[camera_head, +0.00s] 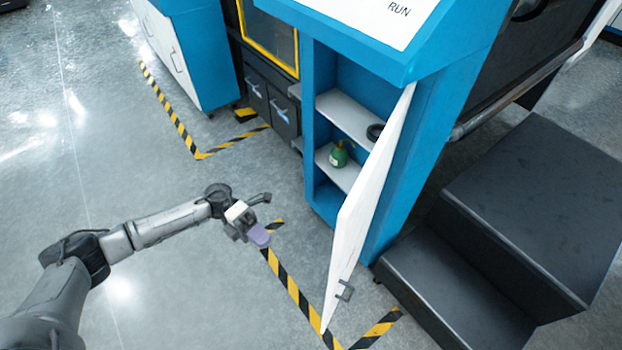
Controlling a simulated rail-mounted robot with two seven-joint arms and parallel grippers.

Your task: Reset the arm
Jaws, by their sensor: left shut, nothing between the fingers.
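My left arm comes in from the lower left of the head view and reaches toward the middle. My left gripper (262,236) is at its end, shut and empty, above the floor to the left of the open cabinet door. It is apart from the door and the cabinet. My right gripper is not in view.
A blue cabinet (405,185) stands with its white door (360,215) open. A green bottle (338,156) and a dark ring (375,132) are on its shelves. Black steps (460,290) stand at right. Yellow-black tape (291,289) marks the floor; the left floor is clear.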

